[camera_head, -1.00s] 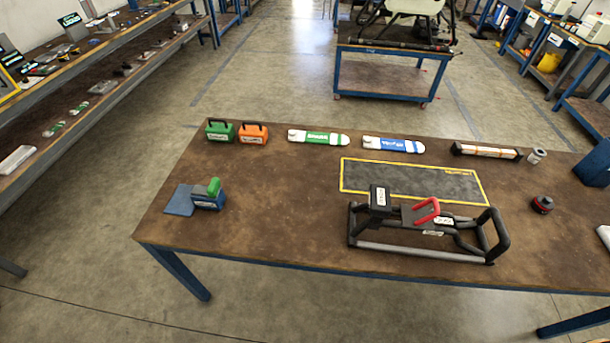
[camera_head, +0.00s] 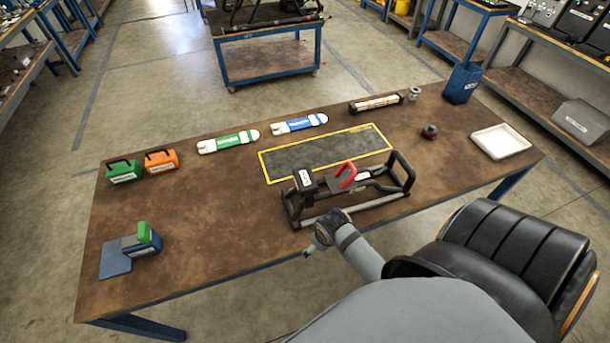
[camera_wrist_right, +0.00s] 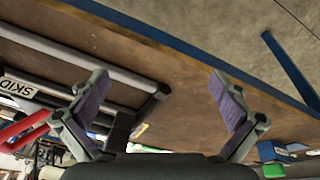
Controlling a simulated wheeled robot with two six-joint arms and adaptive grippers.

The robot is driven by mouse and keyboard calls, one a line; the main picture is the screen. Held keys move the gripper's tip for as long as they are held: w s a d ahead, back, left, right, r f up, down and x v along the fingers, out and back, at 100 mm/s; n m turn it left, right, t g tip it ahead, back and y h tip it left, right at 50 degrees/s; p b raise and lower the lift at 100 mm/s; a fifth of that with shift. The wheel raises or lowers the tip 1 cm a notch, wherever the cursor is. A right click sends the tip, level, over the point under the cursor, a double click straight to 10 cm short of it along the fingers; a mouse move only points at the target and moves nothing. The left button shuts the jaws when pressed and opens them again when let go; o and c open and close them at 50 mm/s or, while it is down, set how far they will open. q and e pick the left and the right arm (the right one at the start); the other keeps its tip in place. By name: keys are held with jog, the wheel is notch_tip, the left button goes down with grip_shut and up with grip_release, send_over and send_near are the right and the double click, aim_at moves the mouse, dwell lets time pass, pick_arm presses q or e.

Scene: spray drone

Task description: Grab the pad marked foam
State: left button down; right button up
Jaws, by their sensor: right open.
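I cannot read the word foam on any label. A green case (camera_head: 124,172) and an orange case (camera_head: 161,161), both with handles and small white labels, stand at the table's left. A labelled blue block with a green top (camera_head: 142,240) stands beside a flat blue pad (camera_head: 115,260) at the near left. My right gripper (camera_head: 318,243) hangs at the table's front edge, in front of the black frame, well right of these. My left gripper is not in view.
The black frame (camera_head: 305,221) with a red handle is closest to my right gripper; its label reads SKID in the wrist view. Behind it lie a yellow-bordered dark mat (camera_head: 275,165) and green and blue labelled white pieces. The table (camera_head: 215,220) is clear between the frame and blue block.

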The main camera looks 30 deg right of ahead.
notch_tip(320, 180, up, 11)
jog(key=w+n+p, duration=0.1)
jog(key=w+n, duration=0.1)
jog(key=w+d+r+n+g, duration=0.1)
jog(key=w+d+r+n, duration=0.1)
jog(key=w, duration=0.3)
jog(key=w+d+r+n, duration=0.2)
jog(key=w+n, duration=0.3)
jog(key=w+d+r+n+g, duration=0.1)
jog(key=w+d+r+n, duration=0.1)
jog(key=w, duration=0.3)
jog(key=shift+w+r+n+g+y, duration=0.25)
jog(key=shift+r+n, duration=0.25)
jog(key=shift+n, duration=0.3)
jog(key=b, duration=0.5)
send_over(307, 177)
notch_tip(307, 177, down, 5)
jog(key=shift+r, duration=0.15)
jog(key=shift+w, duration=0.1)
notch_tip(307, 177, down, 5)
jog(key=b, duration=0.4)
jog(key=shift+a, duration=0.1)
jog(key=c, duration=0.4)
